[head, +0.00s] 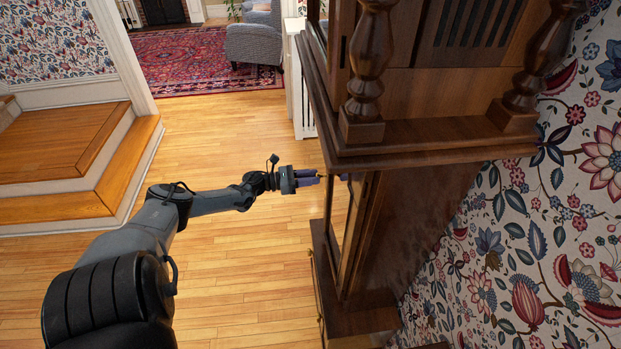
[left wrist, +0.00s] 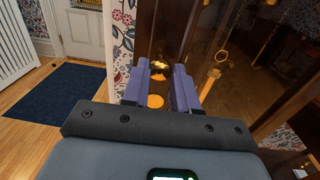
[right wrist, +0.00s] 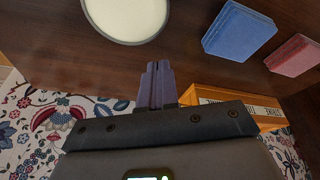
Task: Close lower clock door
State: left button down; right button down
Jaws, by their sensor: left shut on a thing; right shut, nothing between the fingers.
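The tall dark wood clock (head: 425,225) stands at the right in the head view. Its lower door (head: 331,215) has a wood frame with glass and is seen nearly edge-on, so I cannot tell how far it stands open. My left gripper (head: 320,177) is at the upper part of this door, coming from the left. In the left wrist view its purple fingers (left wrist: 160,90) are shut on a brass knob (left wrist: 160,68), partly hidden between them. My right gripper (right wrist: 158,80) is shut and empty, seen only in the right wrist view.
Turned posts (head: 368,60) and a ledge overhang the lower door. Wooden steps (head: 75,165) stand at the left, with open floor between. In the right wrist view, a pale round disc (right wrist: 126,15), blue book (right wrist: 238,30) and red book (right wrist: 293,55) are near a dark wood surface.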

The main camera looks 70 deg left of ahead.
pick_arm(q)
jog(key=c, duration=0.9)
grip_release()
pick_arm(e)
jog(key=shift+a, duration=0.15)
jog(key=shift+r+p, duration=0.55)
pick_arm(q)
jog(key=v, duration=1.1)
jog(key=shift+w, duration=0.1)
